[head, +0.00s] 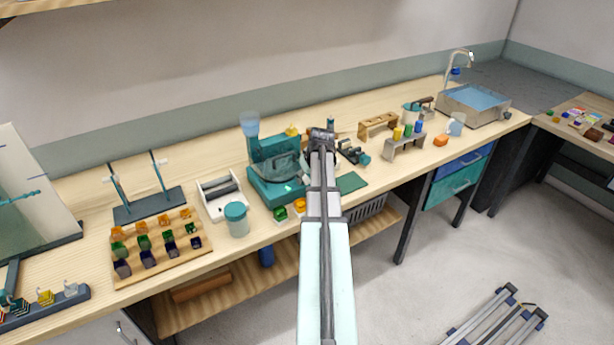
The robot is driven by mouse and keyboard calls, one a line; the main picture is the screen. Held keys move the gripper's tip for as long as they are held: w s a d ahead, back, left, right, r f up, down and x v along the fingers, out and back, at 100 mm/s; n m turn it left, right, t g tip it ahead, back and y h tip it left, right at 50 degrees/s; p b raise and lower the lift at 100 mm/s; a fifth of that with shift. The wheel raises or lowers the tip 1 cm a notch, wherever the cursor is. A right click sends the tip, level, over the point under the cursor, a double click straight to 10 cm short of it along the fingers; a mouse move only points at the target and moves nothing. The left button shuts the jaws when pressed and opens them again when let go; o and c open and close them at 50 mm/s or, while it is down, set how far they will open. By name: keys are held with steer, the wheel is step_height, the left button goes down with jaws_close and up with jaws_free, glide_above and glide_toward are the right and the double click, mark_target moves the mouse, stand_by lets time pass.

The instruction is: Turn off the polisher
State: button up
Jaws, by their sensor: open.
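A teal bench machine (270,150), which looks like the polisher, stands at the middle of the wooden bench. A clear blue cup (249,122) sits at its upper left. A small green piece (281,213) and an orange piece (299,205) are at its front edge; I cannot tell whether they are its switches. My arm reaches in from the bottom, and my gripper (322,140) is at its far end, just right of the machine. The gripper is open, with nothing seen in it. My arm hides part of the bench beside the machine, and the fingers are too small to make out clearly.
Left of the machine are a lidded jar (237,220), a white roller device (222,193) and a wooden rack (160,247) of coloured pieces. On the right are a small grey stand (404,144) with coloured jars and a sink (475,103). A frame lies on the floor (497,318).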

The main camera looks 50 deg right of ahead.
jaws_close()
steer(key=shift+w+d+r+g+y+p, duration=0.25)
steer(key=shift+w+g+y+p, duration=0.1)
steer(key=shift+g+p, duration=0.35)
steer(key=shift+w+g+p, duration=0.1)
steer(key=shift+g+p, duration=0.2)
steer(key=shift+g, duration=0.4)
steer(key=shift+a+f+y, duration=0.1)
steer(key=shift+f+y, duration=0.05)
steer(key=shift+y, duration=0.1)
jaws_free()
